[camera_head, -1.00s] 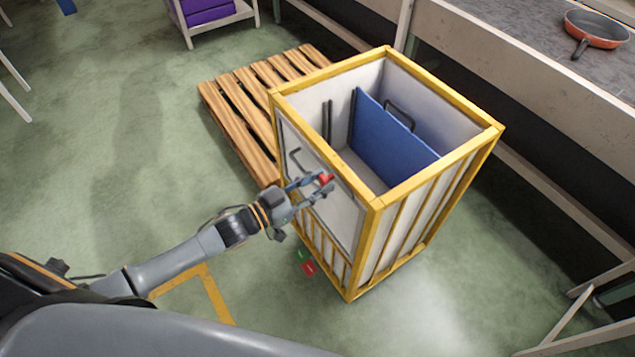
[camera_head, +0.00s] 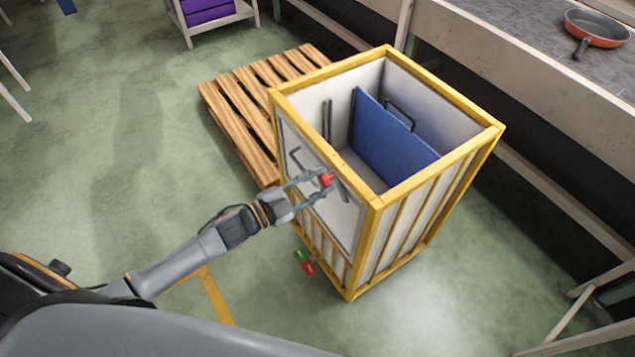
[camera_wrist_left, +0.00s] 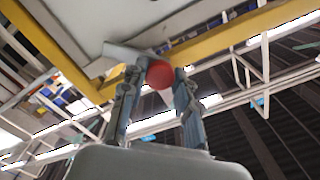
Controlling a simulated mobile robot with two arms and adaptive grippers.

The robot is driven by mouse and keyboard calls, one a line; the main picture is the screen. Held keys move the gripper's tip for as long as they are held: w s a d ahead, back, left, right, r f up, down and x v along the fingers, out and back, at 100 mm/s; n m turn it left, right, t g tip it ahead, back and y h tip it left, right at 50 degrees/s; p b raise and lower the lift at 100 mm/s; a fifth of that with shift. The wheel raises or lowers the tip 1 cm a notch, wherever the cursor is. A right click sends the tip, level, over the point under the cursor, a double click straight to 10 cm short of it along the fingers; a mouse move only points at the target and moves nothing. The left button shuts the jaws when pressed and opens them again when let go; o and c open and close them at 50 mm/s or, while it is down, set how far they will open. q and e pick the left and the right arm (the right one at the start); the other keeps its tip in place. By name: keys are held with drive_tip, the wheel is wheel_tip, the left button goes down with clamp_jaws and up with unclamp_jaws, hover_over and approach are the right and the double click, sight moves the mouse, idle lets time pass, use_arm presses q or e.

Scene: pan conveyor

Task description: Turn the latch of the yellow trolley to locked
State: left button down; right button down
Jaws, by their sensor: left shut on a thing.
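The yellow trolley (camera_head: 372,212) stands upright in the middle of the head view, with white panels and an open top. Its latch has a red knob (camera_head: 327,180) near the top of the left-facing side; the knob also shows in the left wrist view (camera_wrist_left: 160,75), with a grey lever (camera_wrist_left: 124,51) beside it. My left gripper (camera_head: 322,184) is shut on the red knob, one finger on each side. The fingers hide part of the latch, and I cannot tell its exact angle. My right gripper is not in view.
A blue panel (camera_head: 385,140) with a dark handle stands inside the trolley. A wooden pallet (camera_head: 240,115) lies behind it on the left. Small green (camera_head: 300,256) and red (camera_head: 308,268) patches show by its lower left side. A bench with a pan (camera_head: 597,28) runs along the right.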

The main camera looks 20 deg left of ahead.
use_arm(q)
drive_tip(key=m+b, duration=0.1)
drive_tip(key=m, duration=0.3)
drive_tip(key=shift+m, duration=0.4)
drive_tip(key=m+b, duration=0.1)
drive_tip(key=m, duration=0.3)
drive_tip(key=shift+m, duration=0.3)
drive_tip(key=c, duration=1)
unclamp_jaws()
drive_tip(key=shift+s+a, duration=0.1)
drive_tip(key=v, duration=1.1)
drive_tip(key=shift+s+a, duration=0.25)
drive_tip(key=shift+s, duration=0.1)
